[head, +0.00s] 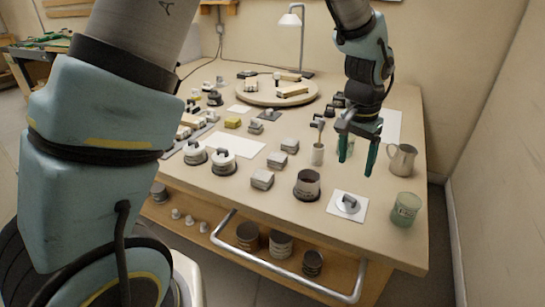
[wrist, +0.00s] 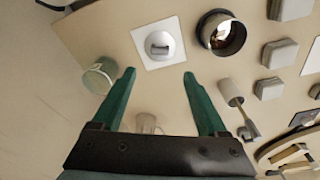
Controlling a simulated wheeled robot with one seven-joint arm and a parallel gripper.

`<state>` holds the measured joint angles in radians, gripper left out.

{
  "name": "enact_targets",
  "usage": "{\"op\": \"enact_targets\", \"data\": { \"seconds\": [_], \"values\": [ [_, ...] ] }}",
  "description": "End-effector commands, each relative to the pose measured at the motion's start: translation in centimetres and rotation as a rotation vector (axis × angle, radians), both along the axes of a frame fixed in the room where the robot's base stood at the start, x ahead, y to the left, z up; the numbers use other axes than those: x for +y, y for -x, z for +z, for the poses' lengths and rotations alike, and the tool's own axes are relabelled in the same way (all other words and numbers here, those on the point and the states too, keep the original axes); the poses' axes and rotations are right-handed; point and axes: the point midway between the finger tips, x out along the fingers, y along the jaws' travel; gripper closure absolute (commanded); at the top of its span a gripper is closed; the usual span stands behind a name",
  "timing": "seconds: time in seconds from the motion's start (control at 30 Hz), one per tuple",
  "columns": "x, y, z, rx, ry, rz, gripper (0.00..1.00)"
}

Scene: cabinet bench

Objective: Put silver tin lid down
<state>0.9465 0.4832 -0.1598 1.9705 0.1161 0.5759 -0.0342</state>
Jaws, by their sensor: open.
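The silver tin lid (head: 347,203) lies on a white square sheet (head: 334,210) near the front right of the bench, its raised handle upward. In the wrist view the lid (wrist: 160,44) shows on the sheet (wrist: 146,57), beyond my fingertips and apart from them. My gripper (head: 357,166) is open and empty, above the bench and farther back than the lid. Its two green fingers (wrist: 158,74) point down with a clear gap between them. An open dark tin (head: 307,187) stands left of the sheet; it also shows in the wrist view (wrist: 236,40).
A round board (head: 270,96) is at the back.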

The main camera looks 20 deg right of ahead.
Motion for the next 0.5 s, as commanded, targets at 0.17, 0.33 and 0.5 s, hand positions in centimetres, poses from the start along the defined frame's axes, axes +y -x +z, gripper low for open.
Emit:
{"op": "enact_targets", "data": {
  "seconds": [0.17, 0.33, 0.5],
  "values": [
    [0.8, -0.7, 0.1, -0.002, 0.0, 0.02, 0.24],
    [8.0, -5.6, 1.2, -0.009, -0.002, 0.194, 0.24],
    [21.2, -9.9, 2.5, -0.015, -0.002, 0.501, 0.24]
  ]
}}
